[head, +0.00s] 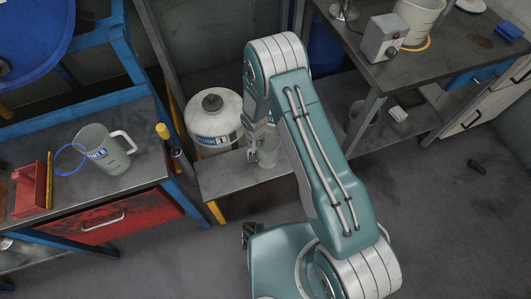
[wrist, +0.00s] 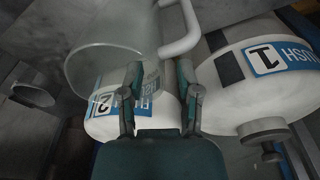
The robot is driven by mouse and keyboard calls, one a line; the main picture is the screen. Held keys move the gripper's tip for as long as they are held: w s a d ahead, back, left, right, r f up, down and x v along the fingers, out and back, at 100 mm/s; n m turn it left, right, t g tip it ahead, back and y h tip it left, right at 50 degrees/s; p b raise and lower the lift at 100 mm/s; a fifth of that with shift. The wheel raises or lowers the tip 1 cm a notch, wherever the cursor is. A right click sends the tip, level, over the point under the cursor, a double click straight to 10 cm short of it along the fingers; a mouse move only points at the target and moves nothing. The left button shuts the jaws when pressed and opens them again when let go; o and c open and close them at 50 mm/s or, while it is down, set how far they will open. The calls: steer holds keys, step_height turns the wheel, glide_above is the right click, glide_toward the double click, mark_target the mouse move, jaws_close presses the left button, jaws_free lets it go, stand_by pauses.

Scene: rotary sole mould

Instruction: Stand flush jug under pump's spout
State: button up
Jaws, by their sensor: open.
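A clear jug (wrist: 110,45) with a white handle (wrist: 182,28) fills the upper left of the wrist view, close to my gripper (wrist: 160,78). A small part of a clear jug (head: 268,152) shows in the head view on the low stand, partly behind my arm. My gripper is open; its two fingers are apart below the jug's handle in the wrist view. I cannot tell whether they touch the jug. A white drum labelled 1 (head: 213,122) stands behind the stand. A drum labelled 2 (wrist: 105,125) shows behind the fingers. I cannot make out the pump's spout.
Another jug (head: 105,150) with blue lettering stands on the left bench (head: 95,190), beside a red tray (head: 30,190). The low stand (head: 222,183) has bare room at left. A right bench (head: 400,75) carries a grey box and a bucket (head: 420,20). Floor at right is mostly open.

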steer(key=shift+w+f, duration=0.1)
steer(key=shift+f, duration=0.55)
jaws_close()
steer(key=shift+r, duration=0.1)
